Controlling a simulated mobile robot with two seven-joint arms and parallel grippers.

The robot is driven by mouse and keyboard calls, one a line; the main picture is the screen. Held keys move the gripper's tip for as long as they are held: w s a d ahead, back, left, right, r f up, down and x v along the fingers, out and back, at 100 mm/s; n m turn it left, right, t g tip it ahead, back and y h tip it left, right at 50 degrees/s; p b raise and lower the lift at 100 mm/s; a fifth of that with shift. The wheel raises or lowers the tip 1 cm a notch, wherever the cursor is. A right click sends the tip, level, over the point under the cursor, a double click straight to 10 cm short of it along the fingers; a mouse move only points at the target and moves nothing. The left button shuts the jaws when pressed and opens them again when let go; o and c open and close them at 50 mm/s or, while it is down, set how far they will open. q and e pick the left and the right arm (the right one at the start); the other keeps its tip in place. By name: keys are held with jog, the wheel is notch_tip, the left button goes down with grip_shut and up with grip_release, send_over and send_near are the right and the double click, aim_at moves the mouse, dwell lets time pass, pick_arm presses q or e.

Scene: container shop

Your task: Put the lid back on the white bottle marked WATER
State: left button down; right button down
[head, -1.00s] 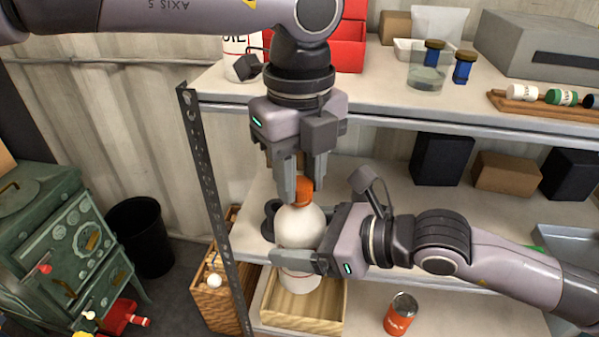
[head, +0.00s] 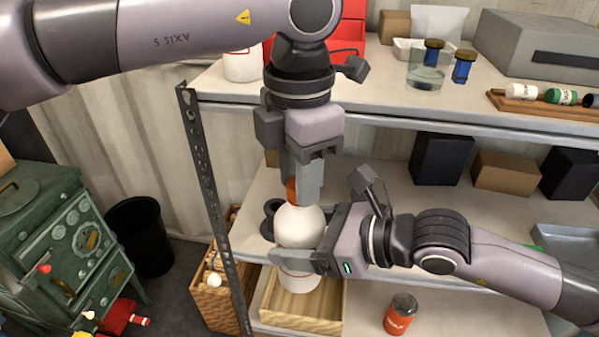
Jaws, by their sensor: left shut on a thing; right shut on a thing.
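The white bottle (head: 300,226) stands upright, held in front of the shelf unit. My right gripper (head: 280,260) comes in from the right and is shut around its lower body. The orange lid (head: 291,190) is at the top of the bottle's neck, mostly hidden behind the fingers. My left gripper (head: 302,192) points straight down from above and is shut on the lid. The lid appears to touch the neck, but I cannot tell whether it is threaded on. The bottle's marking is not readable, as the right gripper covers part of the body.
A wooden tray (head: 328,311) lies below the bottle. An orange can (head: 400,314) stands to its right on the lower shelf. Dark boxes (head: 441,158) sit on the middle shelf. A perforated metal post (head: 209,190) rises to the left. The upper shelf (head: 385,95) is above.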

pick_arm(q)
jog(key=m, duration=0.6)
jog(key=shift+m, duration=0.3)
jog(key=m, duration=0.5)
jog(key=shift+m, duration=0.4)
jog(key=c, duration=0.7)
grip_release()
jog(key=shift+c, duration=0.2)
notch_tip(320, 180, up, 12)
